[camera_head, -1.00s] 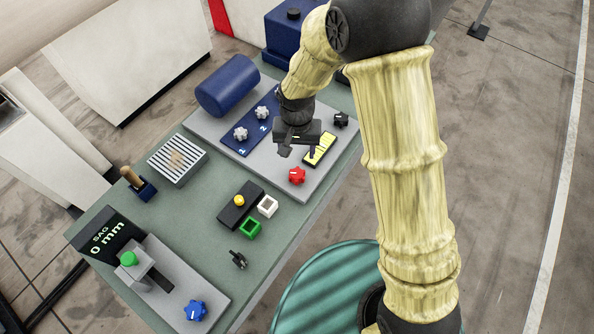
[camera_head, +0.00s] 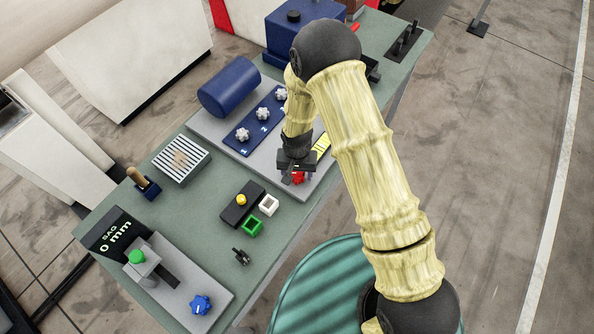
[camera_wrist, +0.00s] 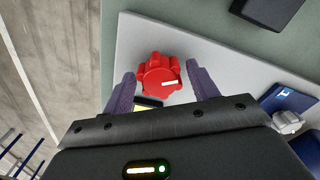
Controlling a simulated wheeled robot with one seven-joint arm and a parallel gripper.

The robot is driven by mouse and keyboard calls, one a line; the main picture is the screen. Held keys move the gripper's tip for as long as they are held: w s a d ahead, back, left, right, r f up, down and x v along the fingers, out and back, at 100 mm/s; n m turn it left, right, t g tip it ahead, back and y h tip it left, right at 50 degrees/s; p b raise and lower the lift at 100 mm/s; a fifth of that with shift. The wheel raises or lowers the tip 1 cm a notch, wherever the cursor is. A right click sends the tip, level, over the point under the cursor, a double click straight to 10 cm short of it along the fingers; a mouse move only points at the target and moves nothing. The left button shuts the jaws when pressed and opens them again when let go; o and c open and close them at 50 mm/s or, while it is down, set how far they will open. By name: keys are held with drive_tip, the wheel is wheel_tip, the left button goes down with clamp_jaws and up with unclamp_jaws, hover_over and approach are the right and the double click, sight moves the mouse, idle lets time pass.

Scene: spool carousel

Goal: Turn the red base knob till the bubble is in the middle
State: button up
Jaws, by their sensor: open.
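The red base knob (camera_wrist: 161,75) sits on a light grey plate, between and a little beyond the two open fingers of my gripper (camera_wrist: 161,92) in the wrist view. Its white mark points to the right there. In the head view my gripper (camera_head: 293,172) is right over the red knob (camera_head: 299,178) and hides part of it. I cannot tell whether the fingers touch the knob. The yellow bubble level (camera_head: 322,146) lies just behind the gripper, partly covered by my arm. Only a sliver of the yellow level (camera_wrist: 148,106) shows in the wrist view. The bubble cannot be made out.
A blue panel with several white knobs (camera_head: 263,114) and a blue cylinder (camera_head: 229,86) are behind to the left. A black box with a yellow button (camera_head: 241,200), a white frame (camera_head: 269,205) and a green frame (camera_head: 252,227) stand in front. A sag display (camera_head: 115,236) reads 0 mm.

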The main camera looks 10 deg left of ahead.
drive_tip(key=shift+f, duration=0.15)
drive_tip(key=c, duration=1)
drive_tip(key=shift+n+b, duration=0.4)
drive_tip(key=shift+b, duration=0.05)
drive_tip(key=shift+f+n+b, duration=0.15)
drive_tip(key=shift+n+b, duration=0.6)
drive_tip(key=shift+n, duration=0.05)
drive_tip(key=n+b, duration=0.1)
drive_tip(key=n, duration=0.1)
drive_tip(key=shift+n+b, duration=0.3)
drive_tip(key=n+b, duration=0.2)
drive_tip(key=n, duration=0.2)
drive_tip(key=shift+n, duration=0.4)
drive_tip(key=shift+r, duration=0.2)
